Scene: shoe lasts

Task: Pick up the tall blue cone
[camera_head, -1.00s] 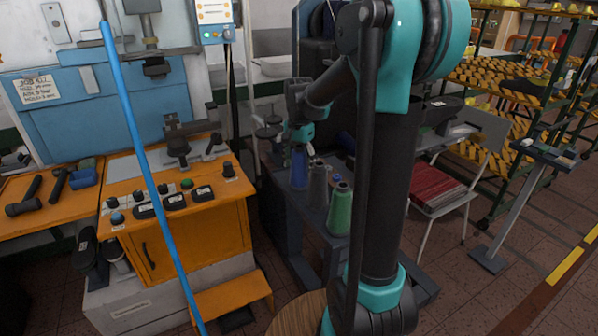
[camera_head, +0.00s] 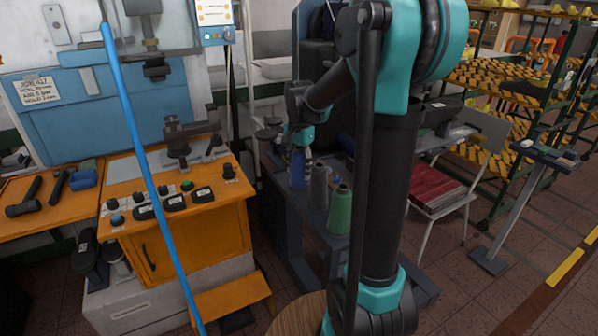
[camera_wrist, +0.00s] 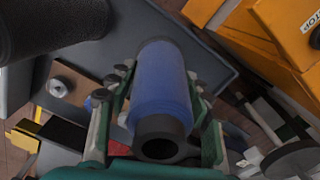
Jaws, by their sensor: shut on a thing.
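The tall blue cone (camera_head: 298,169) stands upright on the dark shelf (camera_head: 283,215) in the head view, left of a grey cone and a green cone. In the wrist view the blue cone (camera_wrist: 162,92) lies between the two fingers, its dark tip toward the camera. My gripper (camera_head: 300,148) is around the upper part of the cone. In the wrist view my gripper (camera_wrist: 160,105) is shut on it, with a finger against each side. Whether the cone's base touches the shelf is hard to tell.
The grey cone (camera_head: 319,186) and the green cone (camera_head: 340,210) stand close to the right of the blue cone. An orange cabinet (camera_head: 195,225) with black controls is on the left. A chair (camera_head: 440,185) with a red stack stands at the right.

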